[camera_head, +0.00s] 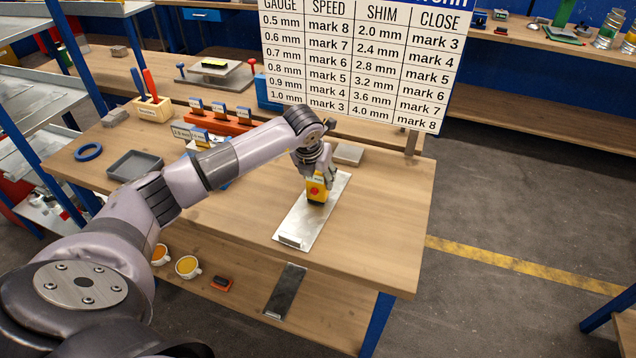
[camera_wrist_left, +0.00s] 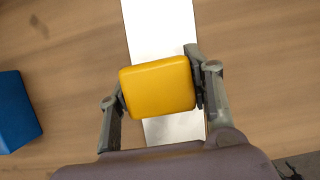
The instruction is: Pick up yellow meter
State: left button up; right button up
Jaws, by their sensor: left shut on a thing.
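The yellow meter (camera_head: 316,190) is a small block with a dark lower end and a red mark on its face. It stands upright on or just above the metal sheet (camera_head: 296,224) on the table; I cannot tell if it touches. My left gripper (camera_head: 318,176) comes down over it from above and is shut on it. In the left wrist view the meter's yellow top (camera_wrist_left: 158,87) sits between the two fingers of the left gripper (camera_wrist_left: 160,95), with the pale sheet behind it. My right gripper is not in view.
A grey block (camera_head: 348,154) lies just behind the sheet. A grey tray (camera_head: 135,165) and blue ring (camera_head: 88,152) are at the left. A large chart board (camera_head: 360,60) stands behind. The table's right part (camera_head: 395,210) is clear. A blue object (camera_wrist_left: 18,112) shows in the wrist view.

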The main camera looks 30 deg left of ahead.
pick_arm(q)
jog(key=shift+r, duration=0.1)
jog(key=c, duration=0.6)
jog(key=shift+r, duration=0.1)
